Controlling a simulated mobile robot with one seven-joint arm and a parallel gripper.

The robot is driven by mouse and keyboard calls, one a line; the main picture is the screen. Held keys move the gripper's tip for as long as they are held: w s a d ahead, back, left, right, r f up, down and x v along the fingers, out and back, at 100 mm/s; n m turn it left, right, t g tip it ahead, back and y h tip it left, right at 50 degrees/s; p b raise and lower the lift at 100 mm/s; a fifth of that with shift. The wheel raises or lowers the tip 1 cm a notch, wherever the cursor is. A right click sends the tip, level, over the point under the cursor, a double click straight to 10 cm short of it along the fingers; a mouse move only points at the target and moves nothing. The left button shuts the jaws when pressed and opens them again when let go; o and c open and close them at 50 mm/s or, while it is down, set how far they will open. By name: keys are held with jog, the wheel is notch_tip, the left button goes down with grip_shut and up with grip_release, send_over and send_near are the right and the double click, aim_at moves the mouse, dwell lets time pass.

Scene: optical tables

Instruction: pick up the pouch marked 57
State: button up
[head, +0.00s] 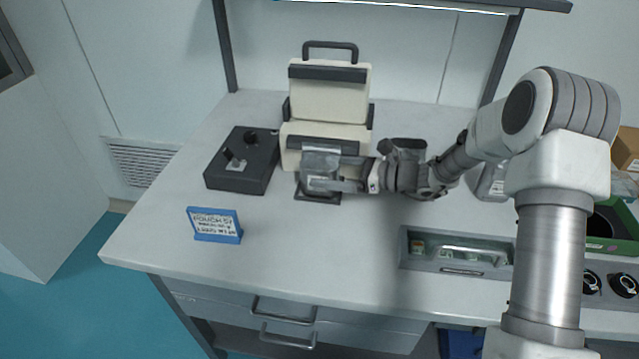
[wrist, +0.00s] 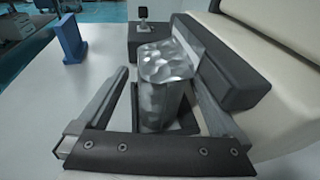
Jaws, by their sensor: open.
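A silver foil pouch (head: 319,163) stands upright on a small dark base (head: 316,196) in front of the cream and black machine. It also shows in the wrist view (wrist: 165,88), with its crumpled top toward the camera. I see no number on it. My gripper (head: 341,173) reaches in from the right, low over the table. In the wrist view my gripper (wrist: 157,75) is open, with one finger on each side of the pouch. A gap shows on the left side. On the right the finger is close to the pouch and the machine, and contact there is unclear.
The cream and black machine (head: 328,92) stands right behind the pouch. A dark box with a knob (head: 242,160) is at left. A blue sign (head: 214,225) with handwriting stands near the front left. A grey recessed tray (head: 457,251) is at front right. The front middle table is clear.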

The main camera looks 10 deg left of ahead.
jog(key=shift+a, duration=0.1)
jog(key=shift+c, duration=0.2)
grip_shut()
jog(key=shift+r, duration=0.15)
dwell(0.3)
